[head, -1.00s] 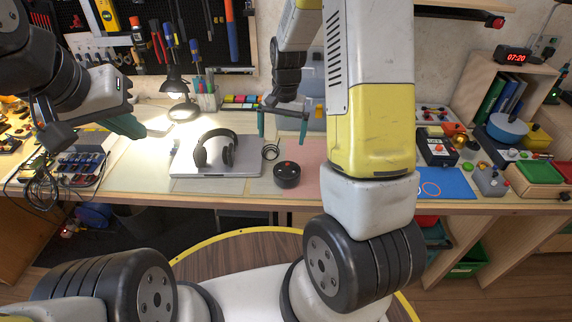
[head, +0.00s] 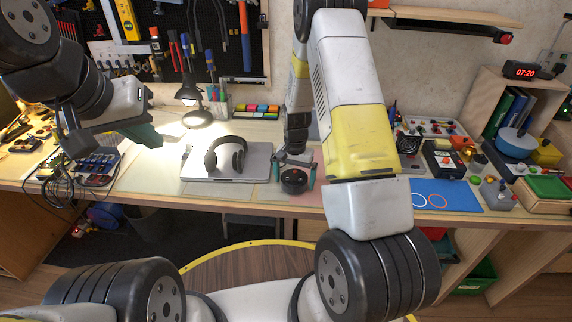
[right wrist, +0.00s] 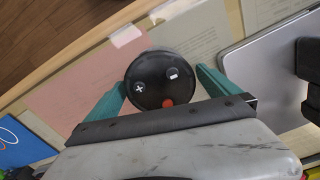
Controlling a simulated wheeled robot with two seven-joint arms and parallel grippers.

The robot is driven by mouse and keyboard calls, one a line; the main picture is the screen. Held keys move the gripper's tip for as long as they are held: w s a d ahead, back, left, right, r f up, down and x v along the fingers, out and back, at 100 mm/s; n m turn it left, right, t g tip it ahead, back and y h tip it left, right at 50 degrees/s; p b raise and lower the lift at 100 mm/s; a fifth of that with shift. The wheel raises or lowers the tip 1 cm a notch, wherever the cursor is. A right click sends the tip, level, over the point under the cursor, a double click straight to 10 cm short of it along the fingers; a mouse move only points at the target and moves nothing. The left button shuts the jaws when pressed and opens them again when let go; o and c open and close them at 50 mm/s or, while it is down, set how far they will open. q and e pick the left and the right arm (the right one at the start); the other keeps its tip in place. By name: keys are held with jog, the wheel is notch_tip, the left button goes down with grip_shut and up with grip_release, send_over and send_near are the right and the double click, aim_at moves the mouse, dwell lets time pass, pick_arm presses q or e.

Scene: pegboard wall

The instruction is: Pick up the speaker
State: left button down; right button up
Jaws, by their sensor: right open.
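The speaker (head: 294,181) is a small round black puck on the desk, right of the laptop. In the right wrist view the speaker (right wrist: 154,80) shows its top with a plus mark, a minus mark and a red button. My right gripper (head: 295,174) is open, its green fingers one on each side of the speaker. In the right wrist view the right gripper (right wrist: 160,88) has gaps between fingers and speaker. My left gripper (head: 150,136) is at the upper left, over the desk near the lamp and away from the speaker; its finger opening is not clear.
Black headphones (head: 226,153) rest on a closed grey laptop (head: 255,165) left of the speaker. A lit lamp (head: 195,112) stands behind. A blue mat (head: 450,195) and several gadgets fill the right side. Papers lie under and around the speaker.

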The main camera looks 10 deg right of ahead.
jog(key=c, duration=1.6)
jog(key=shift+r, duration=0.15)
